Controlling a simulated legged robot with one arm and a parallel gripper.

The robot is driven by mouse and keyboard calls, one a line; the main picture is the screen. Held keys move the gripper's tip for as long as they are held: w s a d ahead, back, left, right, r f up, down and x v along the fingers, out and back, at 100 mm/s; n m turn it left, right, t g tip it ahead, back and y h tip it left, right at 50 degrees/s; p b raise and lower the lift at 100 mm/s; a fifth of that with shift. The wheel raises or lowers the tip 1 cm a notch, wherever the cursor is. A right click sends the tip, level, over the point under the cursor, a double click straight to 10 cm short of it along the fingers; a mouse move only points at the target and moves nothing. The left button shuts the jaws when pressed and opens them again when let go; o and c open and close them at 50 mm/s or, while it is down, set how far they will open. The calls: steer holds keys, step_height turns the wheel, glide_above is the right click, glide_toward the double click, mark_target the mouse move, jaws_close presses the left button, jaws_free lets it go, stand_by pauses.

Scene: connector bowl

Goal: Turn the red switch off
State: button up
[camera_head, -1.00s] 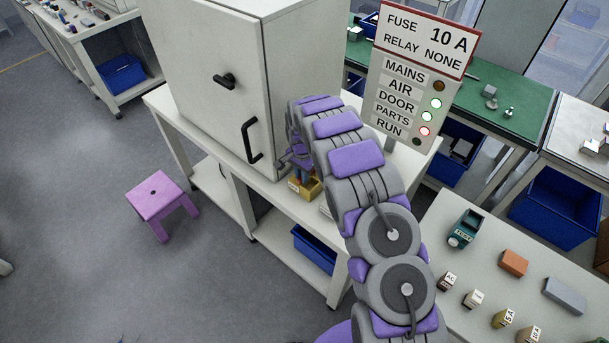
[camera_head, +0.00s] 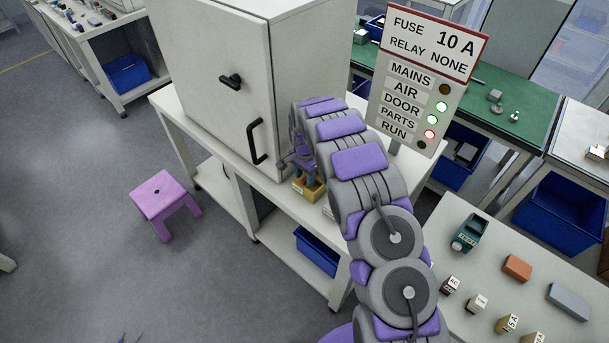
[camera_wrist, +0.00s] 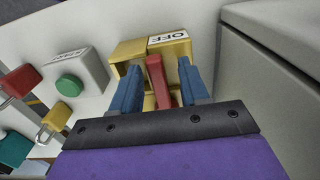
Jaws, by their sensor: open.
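The red switch (camera_wrist: 157,80) is a red lever on a yellow base (camera_wrist: 128,50) marked OFF, seen in the wrist view. My gripper (camera_wrist: 158,82) is open, with one blue finger on each side of the red lever. Whether either finger touches the lever I cannot tell. In the head view the yellow base (camera_head: 309,190) shows at the foot of the cabinet, with my gripper (camera_head: 303,180) at it and my arm hiding much of the area. The lever itself is hidden there.
The grey-white cabinet (camera_head: 200,90) stands close beside the switch. A green button (camera_wrist: 69,88) on a white box sits left of it in the wrist view. The sign panel (camera_head: 430,75) shows several status lamps, including MAINS dark. A pink stool (camera_head: 160,195) stands on the floor.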

step_height(320, 180, up, 17)
steer(key=p, duration=0.2)
stand_by(0.5)
steer(key=shift+r, duration=0.1)
